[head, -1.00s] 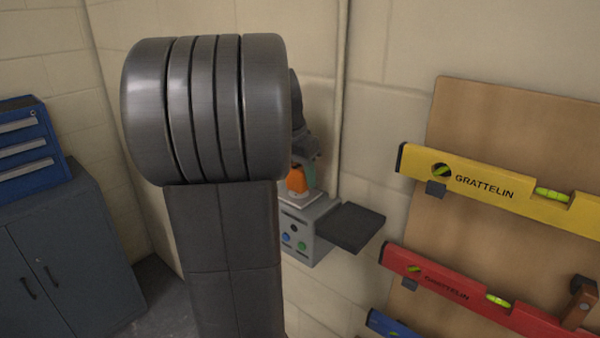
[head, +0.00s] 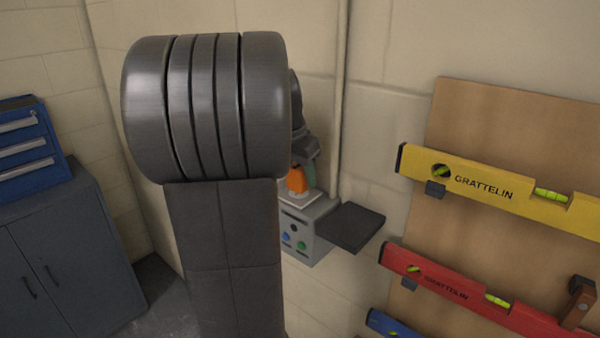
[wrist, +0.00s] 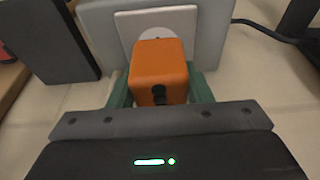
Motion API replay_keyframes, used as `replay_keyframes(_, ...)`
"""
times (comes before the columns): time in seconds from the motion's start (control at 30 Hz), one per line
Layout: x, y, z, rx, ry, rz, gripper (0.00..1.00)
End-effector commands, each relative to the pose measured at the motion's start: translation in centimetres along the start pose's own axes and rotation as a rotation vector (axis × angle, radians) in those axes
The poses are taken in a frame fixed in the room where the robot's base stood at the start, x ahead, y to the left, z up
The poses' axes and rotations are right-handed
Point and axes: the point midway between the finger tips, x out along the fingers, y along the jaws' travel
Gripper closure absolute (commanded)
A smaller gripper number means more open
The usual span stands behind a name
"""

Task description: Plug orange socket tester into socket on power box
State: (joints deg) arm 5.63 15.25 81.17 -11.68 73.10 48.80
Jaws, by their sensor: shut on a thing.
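The orange socket tester (wrist: 162,65) sits between the green fingers of my gripper (wrist: 160,90) in the wrist view, and the gripper is shut on it. Just beyond the tester is the white socket (wrist: 128,24) on the grey power box (wrist: 213,22). The tester overlaps the lower part of the socket plate; I cannot tell whether its pins touch or enter the socket. In the head view the tester (head: 297,180) shows just above the power box (head: 312,232), partly hidden by my arm.
A dark flat lid or shelf (head: 349,227) juts from the right of the box. A yellow level (head: 500,188) and a red level (head: 455,288) hang on a board at right. A blue cabinet (head: 60,255) stands left. A dark cable (wrist: 265,30) runs along the wall.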

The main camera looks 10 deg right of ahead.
Motion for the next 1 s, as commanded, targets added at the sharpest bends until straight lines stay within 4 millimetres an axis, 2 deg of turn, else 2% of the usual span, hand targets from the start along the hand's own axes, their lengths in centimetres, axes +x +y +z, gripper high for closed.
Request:
replay_keyframes(0.73,1.2,0.0,0.3,0.000,0.000,0.000,0.75)
replay_keyframes(0.77,1.2,0.0,0.3,0.000,0.000,0.000,0.51)
replay_keyframes(0.87,1.1,0.0,0.3,0.000,0.000,0.000,0.31)
replay_keyframes(1.0,1.1,0.0,0.3,0.000,0.000,0.000,0.29)
